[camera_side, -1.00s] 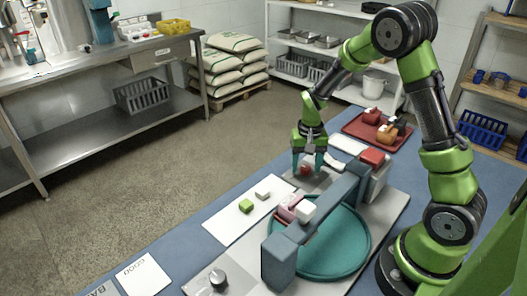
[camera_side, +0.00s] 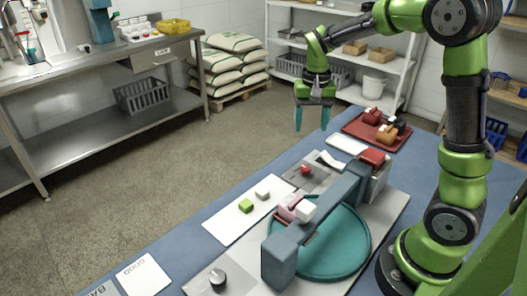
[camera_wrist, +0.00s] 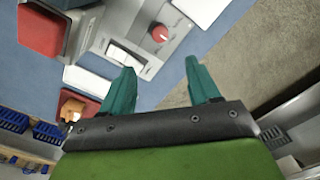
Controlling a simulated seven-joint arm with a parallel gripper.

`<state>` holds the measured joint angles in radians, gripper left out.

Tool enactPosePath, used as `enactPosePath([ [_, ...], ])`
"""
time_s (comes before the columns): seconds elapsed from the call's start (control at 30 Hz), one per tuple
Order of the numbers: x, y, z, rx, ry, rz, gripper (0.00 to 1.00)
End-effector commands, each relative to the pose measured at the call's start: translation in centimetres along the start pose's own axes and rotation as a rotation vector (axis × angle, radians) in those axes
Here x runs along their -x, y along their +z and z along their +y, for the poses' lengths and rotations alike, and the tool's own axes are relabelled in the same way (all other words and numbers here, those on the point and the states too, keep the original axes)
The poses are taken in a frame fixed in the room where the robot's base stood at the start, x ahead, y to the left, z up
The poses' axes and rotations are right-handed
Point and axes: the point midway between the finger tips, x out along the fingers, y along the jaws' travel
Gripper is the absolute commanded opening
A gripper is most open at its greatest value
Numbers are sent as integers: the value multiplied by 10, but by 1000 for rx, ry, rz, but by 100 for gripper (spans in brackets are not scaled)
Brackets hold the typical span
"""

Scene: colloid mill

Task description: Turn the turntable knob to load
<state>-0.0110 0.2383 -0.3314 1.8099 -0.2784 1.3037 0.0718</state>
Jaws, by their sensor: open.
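A silver-grey round knob (camera_side: 217,278) stands on the grey base plate at the near left, in front of the teal turntable (camera_side: 345,252). A second, red knob (camera_side: 305,169) sits on a grey panel at the far end of the base; it also shows in the wrist view (camera_wrist: 159,34). I cannot tell from labels which knob belongs to the turntable. My gripper (camera_side: 312,120) hangs open and empty, well above the far end of the table, clear of both knobs. Its teal fingers point down; in the wrist view they show apart (camera_wrist: 161,72).
A blue-grey bridge (camera_side: 322,215) spans the turntable, with pink and white pieces beside it. A white mat (camera_side: 225,225) holds a green and a white block. A dark red tray (camera_side: 352,128) with brown objects lies at the far end. GOOD card (camera_side: 143,275) lies near left.

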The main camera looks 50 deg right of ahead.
Motion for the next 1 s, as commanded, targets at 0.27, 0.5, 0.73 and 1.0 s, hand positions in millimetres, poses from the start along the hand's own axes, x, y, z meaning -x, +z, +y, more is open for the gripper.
enactPosePath([
  [0.27, 26, 0, 0, 1, 0, 0, 61],
  [0.5, 27, 0, 0, 1, 0, 0, 61],
  [0.73, 17, 5, -2, 40, -18, 12, 61],
  [1.0, 40, 82, -15, 212, -234, 128, 61],
])
